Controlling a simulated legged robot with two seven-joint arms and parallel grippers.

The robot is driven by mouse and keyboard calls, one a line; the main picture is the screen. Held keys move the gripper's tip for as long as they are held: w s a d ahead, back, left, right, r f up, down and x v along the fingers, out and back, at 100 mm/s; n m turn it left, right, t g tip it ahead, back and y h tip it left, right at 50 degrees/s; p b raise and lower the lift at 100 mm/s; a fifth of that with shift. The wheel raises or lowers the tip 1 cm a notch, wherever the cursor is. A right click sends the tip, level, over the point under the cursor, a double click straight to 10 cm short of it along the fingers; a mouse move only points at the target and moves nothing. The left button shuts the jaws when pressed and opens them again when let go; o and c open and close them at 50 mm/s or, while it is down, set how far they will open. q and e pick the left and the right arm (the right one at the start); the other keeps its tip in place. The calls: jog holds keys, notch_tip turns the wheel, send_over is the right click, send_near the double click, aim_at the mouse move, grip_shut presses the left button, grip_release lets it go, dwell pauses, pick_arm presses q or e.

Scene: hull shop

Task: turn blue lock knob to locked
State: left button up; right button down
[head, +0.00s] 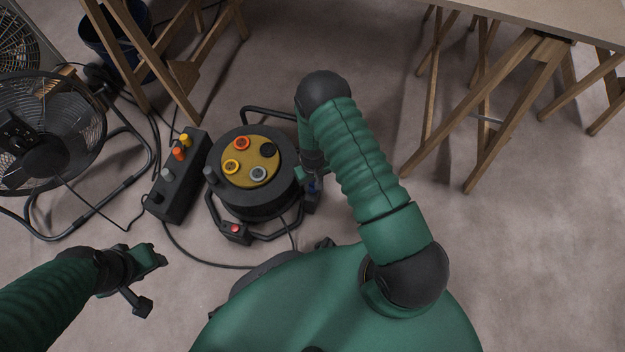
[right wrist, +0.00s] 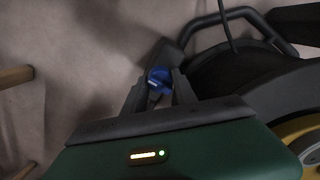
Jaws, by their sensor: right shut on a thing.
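The blue lock knob (right wrist: 158,80) sits between the two fingertips of my right gripper (right wrist: 156,92) in the right wrist view. The gripper is shut on it. I cannot read the knob's locked mark. My left gripper (head: 153,282) is open and empty, above the floor at lower left.
The reel has a yellow top (head: 262,154) with red, yellow, grey and black round parts. A black box (head: 178,190) with coloured knobs stands left of it. A fan (head: 45,150) is farther left. Wooden trestles (head: 500,95) stand behind at right. Cables cross the floor.

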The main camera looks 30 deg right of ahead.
jog(key=m+p, duration=0.2)
jog(key=m, duration=0.2)
jog(key=shift+r+m, duration=0.15)
jog(key=shift+m, duration=0.15)
jog(key=shift+m+p, duration=0.8)
jog(key=shift+m, duration=1.1)
jog(key=shift+w, duration=0.1)
jog(key=c, duration=1)
grip_release()
notch_tip(320, 180, up, 16)
jog(key=p, duration=0.8)
jog(key=shift+r, duration=0.2)
